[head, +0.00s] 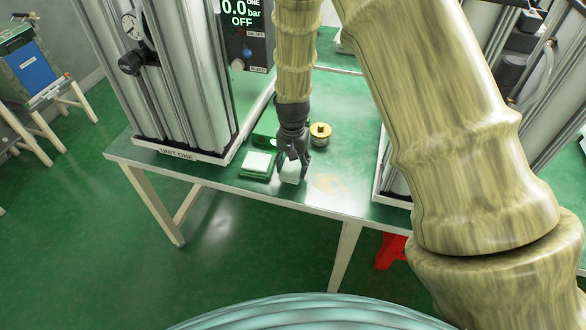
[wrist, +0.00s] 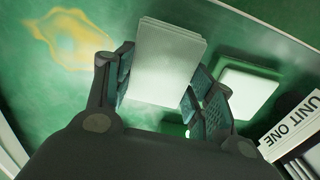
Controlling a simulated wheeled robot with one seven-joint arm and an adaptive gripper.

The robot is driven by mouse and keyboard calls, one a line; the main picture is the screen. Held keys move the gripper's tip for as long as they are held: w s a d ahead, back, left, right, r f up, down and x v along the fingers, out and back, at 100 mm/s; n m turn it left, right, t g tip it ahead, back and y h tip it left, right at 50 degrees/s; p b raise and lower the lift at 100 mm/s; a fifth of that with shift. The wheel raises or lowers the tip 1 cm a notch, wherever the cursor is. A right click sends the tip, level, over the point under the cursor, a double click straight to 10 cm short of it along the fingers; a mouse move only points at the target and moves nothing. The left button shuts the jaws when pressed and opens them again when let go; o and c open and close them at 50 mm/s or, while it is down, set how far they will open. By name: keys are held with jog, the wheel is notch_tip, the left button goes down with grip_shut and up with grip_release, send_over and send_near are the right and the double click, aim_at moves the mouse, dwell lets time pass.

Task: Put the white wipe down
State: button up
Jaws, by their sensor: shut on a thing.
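The white wipe (head: 291,171) is a small pale block-like stack in my gripper (head: 293,160), over the front part of the green bench (head: 226,188). In the wrist view the wipe (wrist: 167,62) sits between the two finger pads of my gripper (wrist: 160,82). The gripper is shut on it, with a pad on each side. I cannot tell whether the wipe's underside touches the bench. Another white pad (head: 258,163) lies in a green tray just left of the gripper; it also shows in the wrist view (wrist: 248,86).
A yellowish smear (head: 328,182) marks the bench right of the gripper. A brass-topped jar (head: 320,132) stands behind it. The column labelled UNIT ONE (head: 178,154) rises at left. Some bare bench lies around the smear, near the front edge.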

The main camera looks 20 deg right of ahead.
aim_at(293, 165)
jog(key=shift+w+d, duration=0.1)
jog(key=shift+w, duration=0.15)
jog(key=shift+f+p, duration=0.55)
jog(key=shift+f, duration=1.2)
jog(key=shift+f, duration=0.1)
jog(key=o, duration=1.3)
jog(key=shift+o, duration=0.2)
jog(key=shift+r+b, duration=1.1)
jog(key=shift+r, duration=5)
